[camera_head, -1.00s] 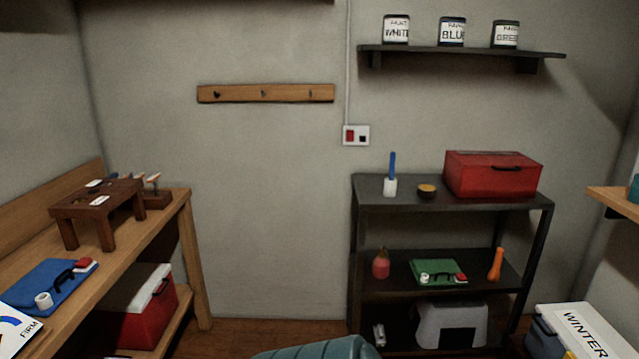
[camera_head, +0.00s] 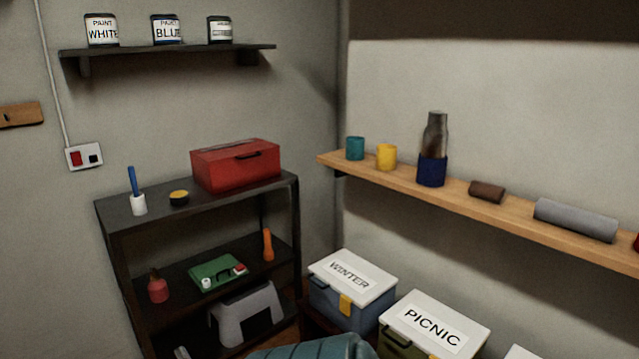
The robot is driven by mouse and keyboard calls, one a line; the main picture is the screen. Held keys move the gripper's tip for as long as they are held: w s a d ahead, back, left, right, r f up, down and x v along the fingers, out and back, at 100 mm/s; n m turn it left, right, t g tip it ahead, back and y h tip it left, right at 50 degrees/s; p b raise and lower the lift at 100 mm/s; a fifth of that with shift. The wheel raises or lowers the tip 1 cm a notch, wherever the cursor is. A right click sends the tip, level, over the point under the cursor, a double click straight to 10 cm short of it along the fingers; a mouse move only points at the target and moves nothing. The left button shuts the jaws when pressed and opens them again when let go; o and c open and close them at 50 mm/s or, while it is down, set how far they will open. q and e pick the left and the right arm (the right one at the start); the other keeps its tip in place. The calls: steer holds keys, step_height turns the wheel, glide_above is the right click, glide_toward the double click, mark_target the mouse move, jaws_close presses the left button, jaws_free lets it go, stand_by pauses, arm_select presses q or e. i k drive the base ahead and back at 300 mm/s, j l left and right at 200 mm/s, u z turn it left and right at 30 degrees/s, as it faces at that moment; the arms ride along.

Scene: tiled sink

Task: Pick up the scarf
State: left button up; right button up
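I cannot make out a scarf in this view. A blue box with a white lid labelled WINTER (camera_head: 352,281) stands at the lower middle; its lid is on and its contents are hidden. A grey rolled item (camera_head: 575,220) lies on the wooden wall shelf at the right; I cannot tell what it is made of. Neither of my grippers is in view.
A box labelled PICNIC (camera_head: 436,325) stands right of the WINTER one. The wooden shelf (camera_head: 520,215) also holds cups, a bottle (camera_head: 432,150) and a brown item. A dark rack (camera_head: 118,212) at left carries a red toolbox (camera_head: 235,166) and a green case (camera_head: 217,272).

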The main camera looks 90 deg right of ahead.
mark_target(600, 228)
steer(key=z, duration=4.1)
